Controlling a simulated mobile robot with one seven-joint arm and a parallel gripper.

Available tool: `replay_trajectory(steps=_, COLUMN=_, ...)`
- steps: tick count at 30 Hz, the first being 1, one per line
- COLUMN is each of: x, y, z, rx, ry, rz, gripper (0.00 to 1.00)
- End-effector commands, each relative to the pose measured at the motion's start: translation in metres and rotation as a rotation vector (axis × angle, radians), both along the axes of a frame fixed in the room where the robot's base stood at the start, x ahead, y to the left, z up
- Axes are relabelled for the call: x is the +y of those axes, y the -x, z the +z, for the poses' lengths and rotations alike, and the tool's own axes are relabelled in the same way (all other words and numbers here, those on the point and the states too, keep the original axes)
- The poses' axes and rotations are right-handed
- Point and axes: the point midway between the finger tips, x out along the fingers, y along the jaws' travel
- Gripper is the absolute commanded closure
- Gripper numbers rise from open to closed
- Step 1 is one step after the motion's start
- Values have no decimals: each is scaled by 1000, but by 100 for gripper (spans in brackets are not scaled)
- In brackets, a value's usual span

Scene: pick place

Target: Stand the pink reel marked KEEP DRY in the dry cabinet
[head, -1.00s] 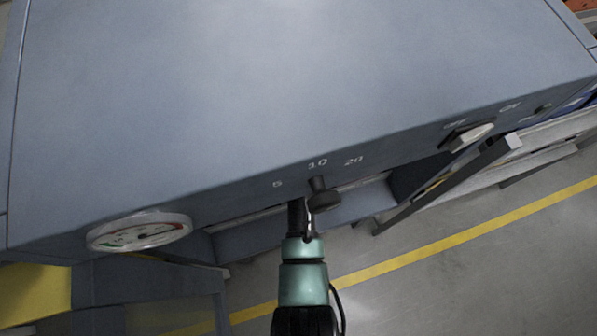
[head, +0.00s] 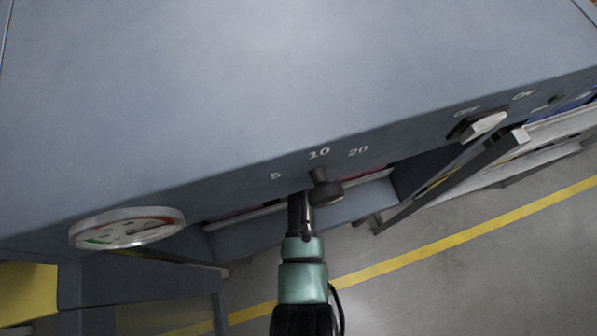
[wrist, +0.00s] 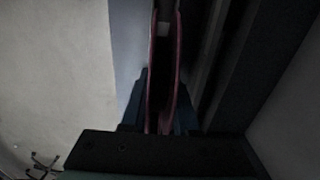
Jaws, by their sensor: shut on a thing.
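My gripper (wrist: 163,108) is shut on a reel (wrist: 177,62) in the wrist view. The reel shows edge-on, with two dark pink flanges and a dark gap between them. A small pale patch sits between the flanges near the top; no marking can be read. The dry cabinet (head: 270,80) is a large blue-grey box filling the head view. My arm reaches in under its front edge, so my fingers are hidden there. A thin pinkish strip shows below that edge on both sides of the arm; I cannot tell whether it is the held reel.
A gauge (head: 128,228), a knob (head: 324,188) marked 5, 10, 20 and a switch (head: 478,127) stick out from the cabinet front. An open framed door (head: 447,185) stands at the right. Grey floor with a yellow line (head: 450,241) lies below.

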Motion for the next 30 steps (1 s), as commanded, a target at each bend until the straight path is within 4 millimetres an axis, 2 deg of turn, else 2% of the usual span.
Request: replay_trajectory(steps=30, x=0, y=0, z=-28, rx=-1, ry=0, rz=0, gripper=100)
